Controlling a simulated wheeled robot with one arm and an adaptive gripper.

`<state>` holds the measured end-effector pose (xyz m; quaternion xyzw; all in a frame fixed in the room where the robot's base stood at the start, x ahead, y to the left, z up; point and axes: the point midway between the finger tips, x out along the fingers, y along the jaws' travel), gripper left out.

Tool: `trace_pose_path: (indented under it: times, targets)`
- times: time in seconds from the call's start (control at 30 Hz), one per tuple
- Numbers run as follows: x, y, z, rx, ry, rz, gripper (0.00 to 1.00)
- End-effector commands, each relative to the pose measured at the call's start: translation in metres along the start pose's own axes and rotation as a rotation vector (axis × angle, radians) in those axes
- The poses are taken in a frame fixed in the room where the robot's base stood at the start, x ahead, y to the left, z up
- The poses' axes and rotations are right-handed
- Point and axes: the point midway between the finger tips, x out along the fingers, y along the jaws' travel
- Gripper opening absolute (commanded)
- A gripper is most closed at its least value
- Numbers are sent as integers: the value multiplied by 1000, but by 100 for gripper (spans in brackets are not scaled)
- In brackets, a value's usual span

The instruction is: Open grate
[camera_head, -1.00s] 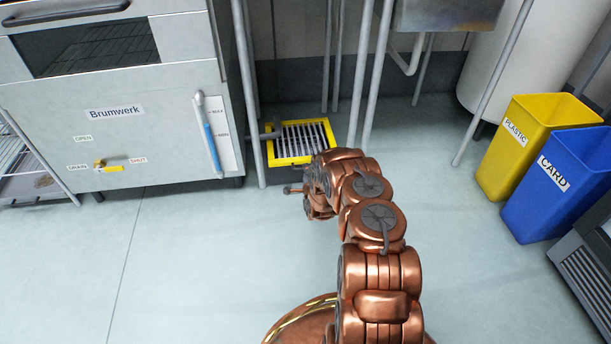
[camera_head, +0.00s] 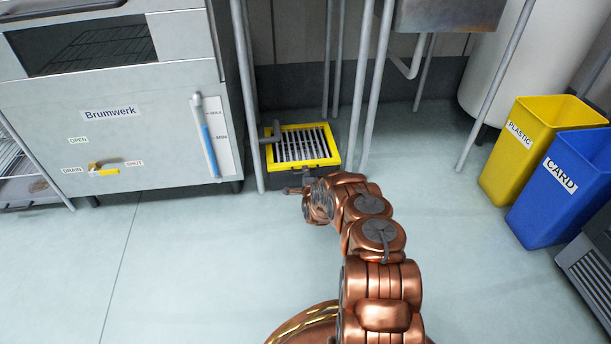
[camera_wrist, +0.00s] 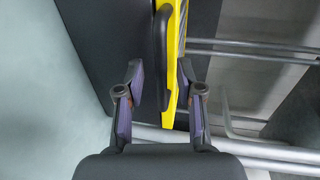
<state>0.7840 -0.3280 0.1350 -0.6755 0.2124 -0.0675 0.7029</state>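The grate (camera_head: 300,145) has a yellow frame and pale bars and lies flat and closed on a dark box on the floor. It also shows edge-on as a yellow strip (camera_wrist: 175,60) in the wrist view. A black curved handle (camera_wrist: 161,50) runs along the grate's edge. My gripper (camera_head: 290,190) is low at the box's front side. In the wrist view my gripper (camera_wrist: 163,85) is open, one finger on each side of the handle's end and the yellow edge. I cannot tell whether either finger touches.
Thin metal legs (camera_head: 369,90) stand close around the box, and a grey pipe (camera_head: 272,134) reaches over its left side. A steel oven unit (camera_head: 110,130) stands left. Yellow (camera_head: 515,165) and blue (camera_head: 545,215) bins stand right. The floor in front is clear.

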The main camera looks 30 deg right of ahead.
Motion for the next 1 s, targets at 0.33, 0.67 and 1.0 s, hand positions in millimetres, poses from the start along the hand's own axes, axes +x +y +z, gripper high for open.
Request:
trace_pose_path:
  times: [0.33,0.67,1.0]
  targets:
    - [12,0,0,0,0,1,37]
    - [12,-1,0,-1,0,0,25]
    - [12,-1,0,-1,0,0,0]
